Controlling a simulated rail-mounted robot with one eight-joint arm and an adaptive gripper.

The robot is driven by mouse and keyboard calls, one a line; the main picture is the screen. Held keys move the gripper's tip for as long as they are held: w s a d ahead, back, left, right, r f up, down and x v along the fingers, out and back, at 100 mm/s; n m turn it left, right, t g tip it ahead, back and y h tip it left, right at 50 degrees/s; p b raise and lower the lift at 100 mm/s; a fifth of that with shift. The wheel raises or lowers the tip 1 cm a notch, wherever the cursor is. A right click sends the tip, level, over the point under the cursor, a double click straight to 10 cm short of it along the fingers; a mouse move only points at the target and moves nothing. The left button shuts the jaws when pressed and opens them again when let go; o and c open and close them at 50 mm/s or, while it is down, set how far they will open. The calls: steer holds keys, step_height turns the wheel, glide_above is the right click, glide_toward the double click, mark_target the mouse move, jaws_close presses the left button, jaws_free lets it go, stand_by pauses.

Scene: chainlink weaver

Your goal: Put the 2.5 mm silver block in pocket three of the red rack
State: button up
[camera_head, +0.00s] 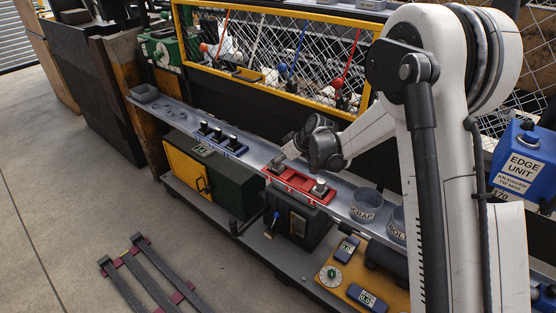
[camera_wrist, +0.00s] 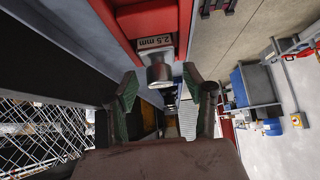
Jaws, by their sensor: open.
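The red rack (camera_head: 300,182) lies on the grey shelf, and its red body (camera_wrist: 150,22) fills the top of the wrist view. A silver block (camera_wrist: 159,72) with a "2.5 mm" label stands at the rack in the wrist view. My gripper (camera_wrist: 161,90) is open, one finger on each side, with a gap between fingers and block. In the head view my gripper (camera_head: 283,159) is over the rack's left end. Another silver piece (camera_head: 319,187) stands at the rack's right end. Pocket numbers are not readable.
A blue rack (camera_head: 220,140) with several dark pieces stands left on the shelf. A "SCRAP" cup (camera_head: 366,205) and another labelled cup (camera_head: 398,224) stand to the right. A yellow-framed mesh panel (camera_head: 280,60) rises behind. A grey tray (camera_head: 145,93) sits at the far left end.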

steer(key=v, duration=1.2)
steer(key=s+d+r+m+t+h, duration=0.1)
steer(key=s+d+r+m+h, duration=0.2)
steer(key=s+r, duration=0.45)
steer(key=s+d+r+m, duration=0.2)
steer(key=s+d+r, duration=0.25)
steer(key=s, duration=0.55)
steer(key=s+d+m+h, duration=0.1)
steer(key=s+d, duration=0.3)
steer(key=s, duration=0.5)
steer(key=s+d+f+m+t+h, duration=0.1)
steer(key=s+d+m, duration=0.3)
steer(key=s, duration=0.6)
steer(key=shift+s+d+f+m+h, duration=0.2)
steer(key=shift+f+m+h, duration=0.1)
steer(key=shift+h, duration=0.4)
